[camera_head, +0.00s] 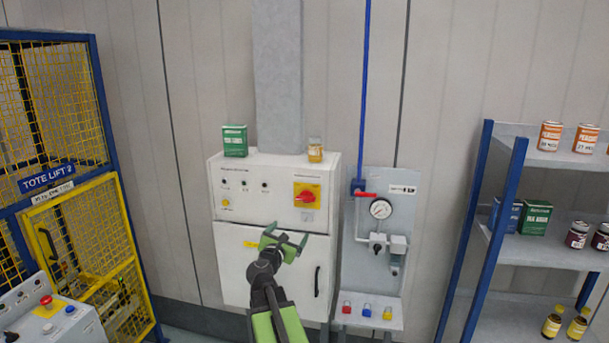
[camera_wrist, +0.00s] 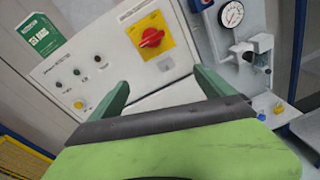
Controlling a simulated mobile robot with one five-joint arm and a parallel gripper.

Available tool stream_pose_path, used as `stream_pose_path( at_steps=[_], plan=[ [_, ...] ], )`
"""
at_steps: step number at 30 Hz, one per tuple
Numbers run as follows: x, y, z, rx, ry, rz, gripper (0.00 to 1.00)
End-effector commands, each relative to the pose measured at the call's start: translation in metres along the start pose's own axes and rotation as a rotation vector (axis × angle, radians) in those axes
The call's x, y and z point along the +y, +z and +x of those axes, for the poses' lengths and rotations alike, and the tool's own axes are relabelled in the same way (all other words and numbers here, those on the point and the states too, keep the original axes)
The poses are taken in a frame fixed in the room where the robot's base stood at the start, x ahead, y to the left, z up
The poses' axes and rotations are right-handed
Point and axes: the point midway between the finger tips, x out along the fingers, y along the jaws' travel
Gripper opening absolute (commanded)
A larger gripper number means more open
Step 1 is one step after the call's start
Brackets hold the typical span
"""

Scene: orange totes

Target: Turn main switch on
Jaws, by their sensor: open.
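The main switch (camera_head: 307,196) is a red rotary knob on a yellow square plate, on the upper right of the white control cabinet (camera_head: 232,270). In the wrist view the red knob (camera_wrist: 151,38) sits above and between my fingertips, its grip bar lying slightly tilted from horizontal. My gripper (camera_head: 285,240) is open and empty, in front of the cabinet, below and left of the switch in the head view. The green fingers in the wrist view (camera_wrist: 158,82) are spread wide and appear apart from the switch.
A green box (camera_head: 235,141) and a small orange-labelled jar (camera_head: 315,150) stand on the cabinet. A gauge panel (camera_head: 365,190) with a red-handled valve is at its right. A shelf rack (camera_head: 484,218) stands right; the yellow-mesh tote lift (camera_head: 92,235) and a button console (camera_head: 50,325) are left.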

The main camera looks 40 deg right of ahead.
Motion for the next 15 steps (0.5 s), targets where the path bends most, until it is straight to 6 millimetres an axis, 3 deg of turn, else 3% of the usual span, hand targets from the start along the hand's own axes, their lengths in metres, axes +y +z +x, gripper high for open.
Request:
stream_pose_path(
  at_steps=[1, 3, 10, 15],
  plan=[
    [0.001, 0.028, 0.007, -0.031, 0.023, -0.107, 0.93],
    [0.001, 0.038, 0.012, -0.058, 0.046, -0.213, 0.93],
    [0.002, 0.038, 0.02, -0.071, 0.058, -0.268, 0.93],
    [0.006, 0.039, 0.053, -0.07, 0.058, -0.265, 0.93]
  ],
)
